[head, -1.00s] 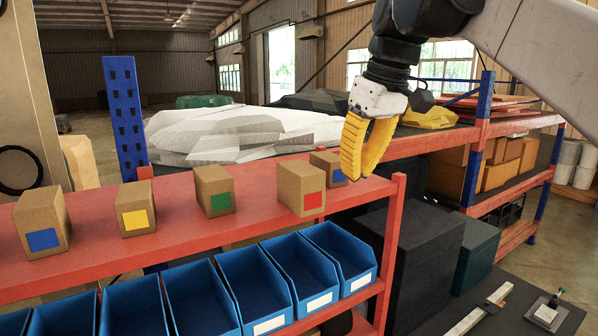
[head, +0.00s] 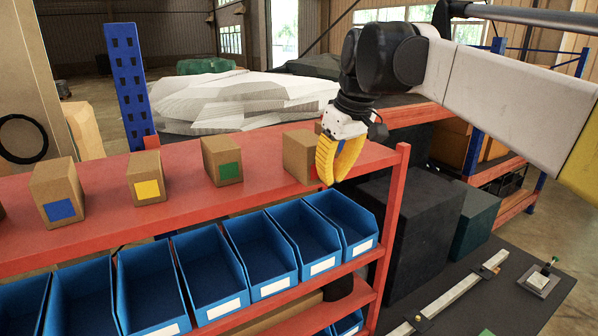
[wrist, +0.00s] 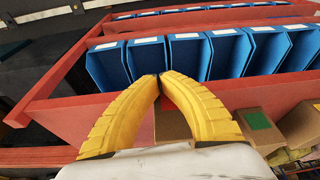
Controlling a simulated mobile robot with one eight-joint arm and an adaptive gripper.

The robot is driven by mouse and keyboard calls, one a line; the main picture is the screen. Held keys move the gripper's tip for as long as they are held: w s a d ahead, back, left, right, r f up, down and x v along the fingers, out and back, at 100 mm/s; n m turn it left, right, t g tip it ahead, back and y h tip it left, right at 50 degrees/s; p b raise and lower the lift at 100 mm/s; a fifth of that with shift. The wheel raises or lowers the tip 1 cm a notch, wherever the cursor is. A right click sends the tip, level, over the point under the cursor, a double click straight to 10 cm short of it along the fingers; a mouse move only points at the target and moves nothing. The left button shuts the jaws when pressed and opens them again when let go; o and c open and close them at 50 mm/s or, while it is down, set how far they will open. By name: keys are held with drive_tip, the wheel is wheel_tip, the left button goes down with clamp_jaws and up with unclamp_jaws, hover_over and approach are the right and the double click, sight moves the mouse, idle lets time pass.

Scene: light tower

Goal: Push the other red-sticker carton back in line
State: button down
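The red-sticker carton (head: 298,152) stands upright near the right end of the red shelf, closer to its front edge than the green-sticker carton (head: 222,160). My gripper (head: 326,180) is at the carton's front right, its yellow fingers covering part of the red sticker. In the wrist view the fingertips (wrist: 160,76) meet, with nothing held between them. The carton's brown top (wrist: 172,127) and a bit of red show behind the fingers. I cannot tell whether the fingers touch the carton. Only one red-sticker carton is visible.
The yellow-sticker carton (head: 147,178) and blue-sticker carton (head: 58,193) stand farther left on the shelf (head: 105,212). Blue bins (head: 265,252) fill the level below. A red post (head: 398,185) rises at the shelf's right end. Dark boxes (head: 425,225) stand beyond it.

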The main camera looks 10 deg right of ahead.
drive_tip(key=shift+s, duration=0.15)
drive_tip(key=w+a, duration=0.1)
drive_tip(key=w, duration=0.2)
drive_tip(key=w+a+p, duration=0.1)
drive_tip(key=w, duration=0.2)
drive_tip(key=w+a, duration=0.2)
drive_tip(key=w, duration=0.1)
drive_tip(key=shift+w, duration=0.15)
drive_tip(key=shift+d, duration=0.1)
